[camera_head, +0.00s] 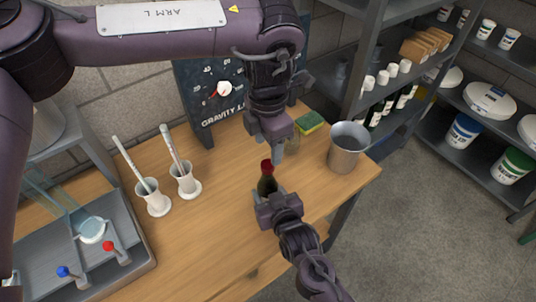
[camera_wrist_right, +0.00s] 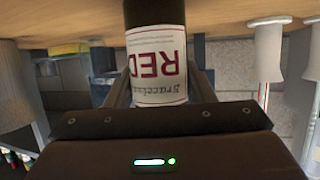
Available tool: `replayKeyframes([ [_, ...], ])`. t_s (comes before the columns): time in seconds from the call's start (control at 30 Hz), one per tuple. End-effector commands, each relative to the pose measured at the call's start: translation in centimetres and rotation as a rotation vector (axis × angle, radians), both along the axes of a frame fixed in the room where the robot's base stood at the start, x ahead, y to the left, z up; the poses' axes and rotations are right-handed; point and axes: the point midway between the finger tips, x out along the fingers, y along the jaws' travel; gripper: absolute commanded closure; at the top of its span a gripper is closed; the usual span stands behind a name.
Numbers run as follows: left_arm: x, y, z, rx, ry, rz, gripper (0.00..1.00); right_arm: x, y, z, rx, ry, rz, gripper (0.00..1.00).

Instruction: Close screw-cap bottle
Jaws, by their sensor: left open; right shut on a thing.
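A dark bottle (camera_head: 266,186) stands upright on the wooden table, with a red cap (camera_head: 267,166) at its top. How tightly the cap sits cannot be told. My right gripper (camera_head: 270,200) is shut around the bottle's body. In the right wrist view, upside down, the bottle's white label reading RED (camera_wrist_right: 158,66) shows between the fingers (camera_wrist_right: 160,92). My left gripper (camera_head: 278,150) is open and empty, pointing down just above and slightly right of the cap. The bottle's lower part is hidden behind my right gripper.
Two white cups with sticks, one nearer (camera_head: 155,202) and one farther (camera_head: 187,184), stand to the left. A metal bucket (camera_head: 345,150) and a yellow-green sponge (camera_head: 309,121) are to the right. A grey tray (camera_head: 135,262) is at the left. The front table area is clear.

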Motion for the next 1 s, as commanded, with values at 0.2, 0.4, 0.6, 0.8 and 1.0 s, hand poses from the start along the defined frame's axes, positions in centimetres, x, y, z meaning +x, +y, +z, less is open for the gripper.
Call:
replayKeyframes([
  [0.2, 0.1, 0.0, 4.4, 0.000, -0.004, 0.000, 0.47, 0.0, 0.0, 0.0, 0.000, 0.001, 0.000, 1.00],
  [0.4, 0.0, 0.0, 6.3, 0.000, -0.001, 0.000, 0.47, 0.0, 0.0, -0.1, 0.000, 0.001, 0.000, 1.00],
  [0.6, 0.0, 0.0, 6.5, 0.001, 0.000, 0.000, 0.47, 0.0, 0.0, 0.0, 0.000, 0.001, 0.000, 1.00],
  [0.8, 0.0, 0.0, 6.5, 0.001, 0.000, 0.000, 0.47, 0.0, 0.0, 0.0, 0.000, 0.001, 0.000, 0.41],
  [1.0, 0.0, 0.0, 6.5, 0.001, 0.000, 0.000, 0.47, 0.0, 0.0, 0.0, 0.000, 0.001, 0.000, 0.26],
])
